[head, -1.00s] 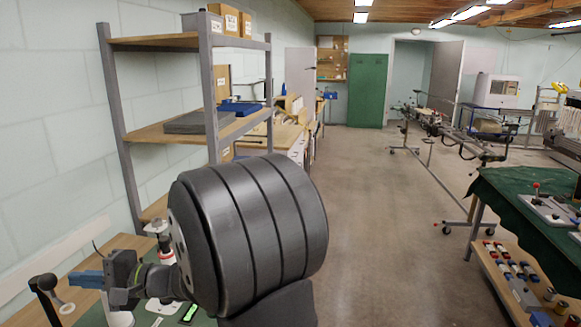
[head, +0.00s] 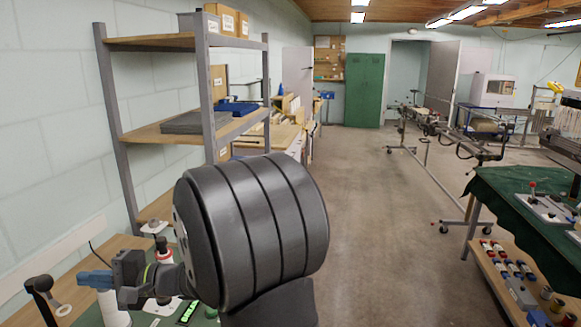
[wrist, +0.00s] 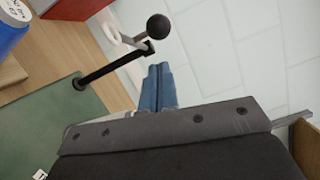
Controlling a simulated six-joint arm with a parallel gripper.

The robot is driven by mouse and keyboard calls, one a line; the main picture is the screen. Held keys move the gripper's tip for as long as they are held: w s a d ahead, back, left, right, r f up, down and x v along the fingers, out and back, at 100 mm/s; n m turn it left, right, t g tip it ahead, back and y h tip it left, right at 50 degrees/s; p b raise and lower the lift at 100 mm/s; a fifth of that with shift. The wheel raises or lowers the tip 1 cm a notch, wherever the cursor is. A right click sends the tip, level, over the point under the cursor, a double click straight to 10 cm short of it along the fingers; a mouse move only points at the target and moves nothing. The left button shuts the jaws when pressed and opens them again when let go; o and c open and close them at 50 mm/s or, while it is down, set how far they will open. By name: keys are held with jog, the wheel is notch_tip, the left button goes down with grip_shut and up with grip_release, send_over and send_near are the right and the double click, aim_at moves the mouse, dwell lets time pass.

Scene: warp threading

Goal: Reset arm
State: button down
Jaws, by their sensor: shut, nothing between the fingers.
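My gripper (head: 95,281) is at the lower left of the head view, with its blue fingers pointing left. In the wrist view its blue fingers (wrist: 158,88) lie side by side, shut and empty. Behind them there is a pale block wall. A black stand with a ball end (head: 40,284) is just left of the fingertips in the head view. In the wrist view the stand's black rod and ball (wrist: 157,27) are close to the fingertips, and I cannot tell whether they touch. My large dark arm joint hides part of the bench.
A wooden bench (head: 112,245) with a green mat (wrist: 62,125) is under my gripper. A blue-sided cylinder (wrist: 12,32) stands on it. A metal shelf (head: 160,132) is behind. Open floor (head: 372,220) lies to the right, then a green-covered table (head: 500,200).

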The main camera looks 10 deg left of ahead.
jog(key=s+d, duration=0.2)
jog(key=d, duration=0.8)
jog(key=w+a+f+x, duration=0.1)
jog(key=w+x, duration=0.1)
jog(key=x, duration=1)
jog(key=w, duration=0.2)
jog(key=w+a+n+g, duration=0.1)
jog(key=w, duration=0.2)
jog(key=w+a+r+g, duration=0.1)
jog(key=w, duration=0.1)
jog(key=shift+w+a+n+h, duration=0.15)
jog(key=shift+w+n+h, duration=0.15)
jog(key=shift+w+h, duration=0.1)
jog(key=shift+w+a+f, duration=0.15)
jog(key=shift+w+a, duration=0.05)
jog(key=shift+w, duration=0.65)
jog(key=shift+w+a+f, duration=0.15)
jog(key=shift+w, duration=0.7)
dwell(1.4)
